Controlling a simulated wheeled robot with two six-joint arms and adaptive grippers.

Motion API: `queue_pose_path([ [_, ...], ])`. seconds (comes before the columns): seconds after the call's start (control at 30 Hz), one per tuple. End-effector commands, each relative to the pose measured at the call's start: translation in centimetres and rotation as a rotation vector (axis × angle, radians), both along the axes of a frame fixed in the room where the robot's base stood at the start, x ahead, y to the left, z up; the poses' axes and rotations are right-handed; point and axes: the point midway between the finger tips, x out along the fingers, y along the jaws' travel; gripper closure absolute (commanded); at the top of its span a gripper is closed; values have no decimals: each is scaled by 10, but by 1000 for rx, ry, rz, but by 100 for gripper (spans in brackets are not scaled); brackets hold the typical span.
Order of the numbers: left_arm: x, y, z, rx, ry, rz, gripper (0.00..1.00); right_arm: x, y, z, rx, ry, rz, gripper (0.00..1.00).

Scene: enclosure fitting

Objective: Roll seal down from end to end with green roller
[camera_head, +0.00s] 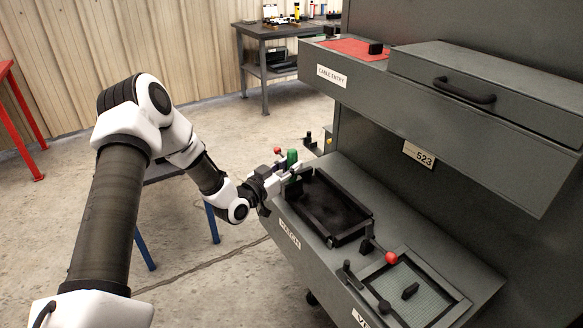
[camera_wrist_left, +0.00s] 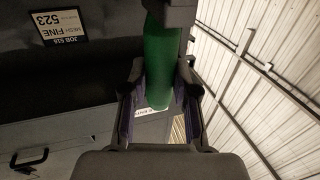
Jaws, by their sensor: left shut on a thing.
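The green roller's handle (camera_head: 292,157) stands at the far left end of the black-framed opening in the grey enclosure's shelf. My left gripper (camera_head: 285,174) is shut on the green roller, and its green handle (camera_wrist_left: 162,62) also shows between the two fingers in the left wrist view. The black seal frame (camera_head: 364,229) runs around a dark rectangular recess on the shelf. Whether the roller touches the seal cannot be told, as the gripper hides its lower end. My right gripper is not in view.
A grey panel with a red-knobbed lever (camera_head: 390,257) and a mesh window (camera_head: 425,290) lie nearer on the shelf. The upper cabinet box (camera_head: 490,85) overhangs behind. A workbench (camera_head: 270,32) stands at the back, and a red table (camera_head: 6,68) at the left.

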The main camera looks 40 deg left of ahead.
Motion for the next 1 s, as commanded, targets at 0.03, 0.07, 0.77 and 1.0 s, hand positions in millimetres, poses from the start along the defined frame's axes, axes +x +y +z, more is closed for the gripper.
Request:
queue_pose_path([
  [0.03,1,3,-1,0,0,1,100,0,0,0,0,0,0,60],
  [0.07,1,4,-1,0,0,1,100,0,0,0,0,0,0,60],
  [0.77,14,35,-2,0,1,2,100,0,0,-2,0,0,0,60],
  [1.0,19,48,-2,0,1,1,100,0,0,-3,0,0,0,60],
])
